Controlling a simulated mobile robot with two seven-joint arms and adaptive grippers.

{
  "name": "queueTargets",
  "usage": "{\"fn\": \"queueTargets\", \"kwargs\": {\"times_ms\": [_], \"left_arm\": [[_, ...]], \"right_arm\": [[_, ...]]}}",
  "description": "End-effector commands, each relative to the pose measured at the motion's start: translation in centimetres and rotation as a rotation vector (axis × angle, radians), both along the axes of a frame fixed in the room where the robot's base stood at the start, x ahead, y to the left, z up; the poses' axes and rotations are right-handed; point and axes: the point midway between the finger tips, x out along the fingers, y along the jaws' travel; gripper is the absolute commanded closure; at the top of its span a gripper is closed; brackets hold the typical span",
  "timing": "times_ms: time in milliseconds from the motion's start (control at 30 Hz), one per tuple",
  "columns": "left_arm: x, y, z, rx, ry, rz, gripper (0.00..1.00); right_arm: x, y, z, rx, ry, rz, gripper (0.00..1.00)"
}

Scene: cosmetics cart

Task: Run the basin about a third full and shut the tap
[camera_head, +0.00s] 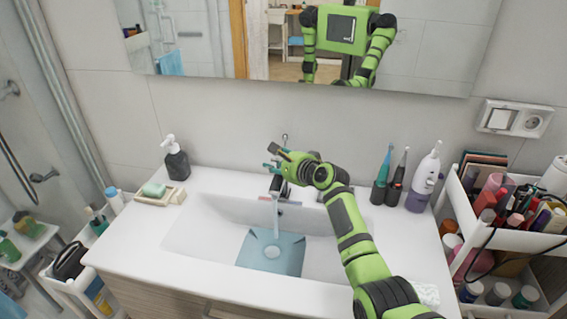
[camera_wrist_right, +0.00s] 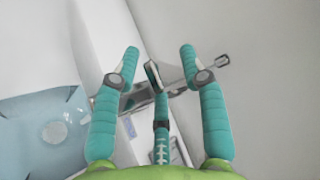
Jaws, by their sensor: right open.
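The white basin (camera_head: 210,225) is set in the counter, with a shallow pool of pale blue water (camera_head: 270,254) over its bottom. The chrome tap (camera_head: 278,187) stands at its back edge, and a stream of water (camera_head: 276,218) falls from the spout. My right gripper (camera_head: 275,158) is over the tap, partly hiding it. In the right wrist view, its teal fingers are spread apart, and the metal tap (camera_wrist_right: 180,82) with its thin lever end (camera_wrist_right: 222,60) lies behind and between them. I cannot tell whether a finger touches it. My left gripper is out of view.
A soap dish (camera_head: 160,194) and black dispenser (camera_head: 176,163) stand left of the basin. Electric toothbrushes (camera_head: 385,180) and a white-purple device (camera_head: 425,180) stand right of the arm. A loaded cart (camera_head: 450,215) borders the counter's right side. A mirror hangs behind.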

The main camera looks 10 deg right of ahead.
Motion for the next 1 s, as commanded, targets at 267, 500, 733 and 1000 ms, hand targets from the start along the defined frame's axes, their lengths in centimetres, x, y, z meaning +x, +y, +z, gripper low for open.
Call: {"fn": "queueTargets", "kwargs": {"times_ms": [267, 500, 733, 1000], "left_arm": [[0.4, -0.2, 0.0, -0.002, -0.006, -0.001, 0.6], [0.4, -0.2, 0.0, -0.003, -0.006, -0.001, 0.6], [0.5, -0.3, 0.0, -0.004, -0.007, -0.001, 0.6], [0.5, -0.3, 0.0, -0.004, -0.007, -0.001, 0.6]], "right_arm": [[-2.1, -1.1, 0.7, -0.001, -0.001, -0.001, 0.57], [-5.5, -2.8, 2.0, -0.001, -0.002, -0.002, 0.57], [-8.5, -4.2, 3.2, -0.002, -0.002, -0.003, 0.57], [-10.1, -5.0, 3.8, -0.002, -0.001, -0.003, 0.57]]}}
